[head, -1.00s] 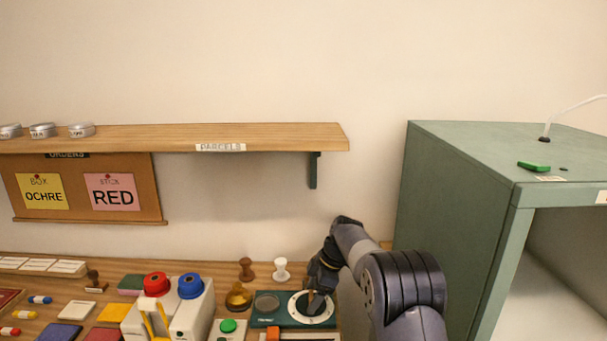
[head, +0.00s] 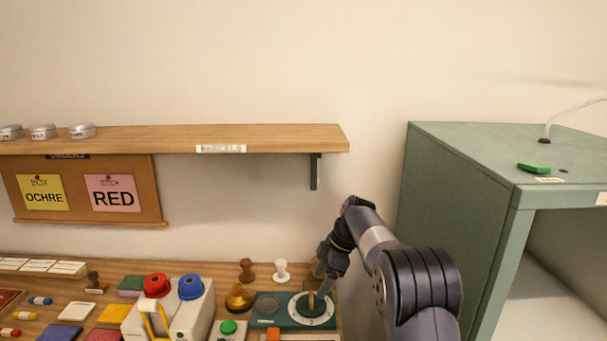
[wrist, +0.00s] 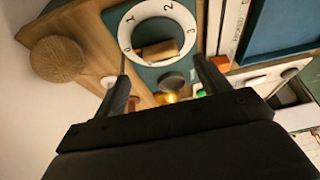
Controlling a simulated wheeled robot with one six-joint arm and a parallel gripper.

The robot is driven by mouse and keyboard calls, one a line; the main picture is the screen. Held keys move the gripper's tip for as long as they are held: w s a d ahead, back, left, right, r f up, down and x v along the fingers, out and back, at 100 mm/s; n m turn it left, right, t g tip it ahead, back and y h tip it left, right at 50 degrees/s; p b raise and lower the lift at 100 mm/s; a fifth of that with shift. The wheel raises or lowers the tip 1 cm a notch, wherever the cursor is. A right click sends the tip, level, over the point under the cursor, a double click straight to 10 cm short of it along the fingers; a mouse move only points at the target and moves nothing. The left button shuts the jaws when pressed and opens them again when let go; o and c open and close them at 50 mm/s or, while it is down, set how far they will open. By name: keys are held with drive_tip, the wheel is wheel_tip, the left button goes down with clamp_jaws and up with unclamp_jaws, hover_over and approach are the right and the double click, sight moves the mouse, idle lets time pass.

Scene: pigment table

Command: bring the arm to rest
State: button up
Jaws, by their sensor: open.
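My gripper (head: 322,286) hangs at the right end of the worktable, just above the numbered dial (head: 329,320). In the wrist view my gripper (wrist: 162,68) has its two fingers spread apart with nothing held between them. The dial (wrist: 128,33) shows there as a white ring with black numbers and a wooden knob (wrist: 157,51) at its middle. The knob lies ahead of the fingertips and apart from them. My arm reaches in from the lower right in the head view, bent at the elbow.
A green cabinet (head: 455,160) stands close to the right of my arm. A wooden shelf (head: 270,138) runs along the wall. A white stamp (head: 281,270) and a brown stamp (head: 246,270) stand left of my gripper. The wall space above my arm is clear.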

sight(312, 297)
drive_tip(key=v, duration=0.4)
drive_tip(key=x, duration=1)
drive_tip(key=shift+s+a+f, duration=0.1)
drive_tip(key=m+t, duration=0.1)
drive_tip(key=m, duration=0.2)
drive_tip(key=shift+b, duration=0.35)
drive_tip(key=m, duration=0.2)
drive_tip(key=m+t, duration=0.1)
drive_tip(key=m, duration=0.1)
drive_tip(key=shift+s+t+h+p, duration=0.15)
drive_tip(key=shift+t+h+p, duration=0.15)
drive_tip(key=shift+h+p, duration=0.1)
drive_tip(key=m+t+h+p, duration=0.1)
drive_tip(key=m+p, duration=0.1)
drive_tip(key=m, duration=0.2)
drive_tip(key=shift+a, duration=0.1)
drive_tip(key=shift+s+a+m+t+h+p, duration=0.1)
drive_tip(key=shift+m+t+h+p, duration=0.35)
drive_tip(key=shift+m+p, duration=0.9)
drive_tip(key=shift+r+m+b, duration=0.35)
drive_tip(key=shift+r+m, duration=0.1)
drive_tip(key=v, duration=0.9)
drive_tip(key=shift+b, duration=0.3)
